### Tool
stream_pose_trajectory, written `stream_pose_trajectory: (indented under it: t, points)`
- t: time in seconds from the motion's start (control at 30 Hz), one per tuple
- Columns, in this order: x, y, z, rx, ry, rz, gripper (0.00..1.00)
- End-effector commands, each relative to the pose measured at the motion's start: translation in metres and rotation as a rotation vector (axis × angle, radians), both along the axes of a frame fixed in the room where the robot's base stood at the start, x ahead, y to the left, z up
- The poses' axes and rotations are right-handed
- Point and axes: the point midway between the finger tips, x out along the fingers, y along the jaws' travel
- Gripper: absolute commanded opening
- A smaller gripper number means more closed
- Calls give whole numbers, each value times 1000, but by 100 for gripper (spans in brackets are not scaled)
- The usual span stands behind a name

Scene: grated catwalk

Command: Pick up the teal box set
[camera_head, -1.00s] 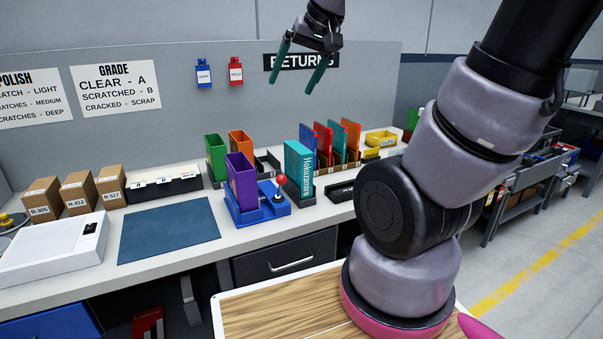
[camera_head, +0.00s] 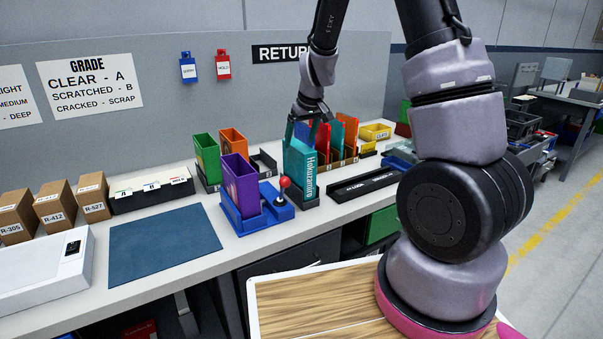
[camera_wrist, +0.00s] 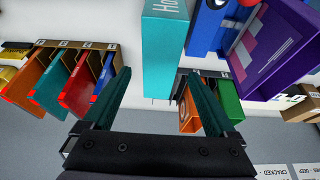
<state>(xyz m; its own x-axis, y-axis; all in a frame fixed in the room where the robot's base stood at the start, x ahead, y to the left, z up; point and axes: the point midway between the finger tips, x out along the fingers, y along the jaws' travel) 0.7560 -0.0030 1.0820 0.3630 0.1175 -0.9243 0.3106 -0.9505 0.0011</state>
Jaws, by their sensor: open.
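The teal box set (camera_head: 300,170), with white lettering on its spine, stands upright in a dark holder on the bench in the head view. In the wrist view the teal box set (camera_wrist: 165,45) is at the top middle, beyond and between the fingertips. My gripper (camera_head: 305,125) is above and behind the box set, pointing down. In the wrist view my gripper (camera_wrist: 163,85) has its two teal fingers spread on either side of the box's line, with nothing between them. Contact with the box cannot be seen.
A purple box (camera_head: 241,183) stands in a blue holder with a red-knobbed joystick to the left. Green (camera_head: 207,157) and orange (camera_head: 234,145) boxes stand behind it. A rack with red, teal and orange cases (camera_head: 337,140) is close on the right. The blue mat (camera_head: 165,244) is clear.

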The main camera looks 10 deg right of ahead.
Motion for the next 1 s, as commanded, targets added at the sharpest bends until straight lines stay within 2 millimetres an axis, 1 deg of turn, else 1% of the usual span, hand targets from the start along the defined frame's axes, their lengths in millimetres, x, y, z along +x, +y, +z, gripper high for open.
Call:
stream_pose_trajectory:
  t: [0.03, 0.1, 0.27, 0.5, 0.6, 1.0]
  points:
    - [3, 0, -8, 0, 2, -2, 91]
    - [5, 1, -15, 0, 1, -2, 91]
    - [9, 2, -25, 1, 0, -3, 91]
    - [17, 3, -59, 1, 1, -1, 91]
    - [21, 4, -68, 1, 0, -3, 91]
    - [22, 5, -70, 2, 0, -1, 91]
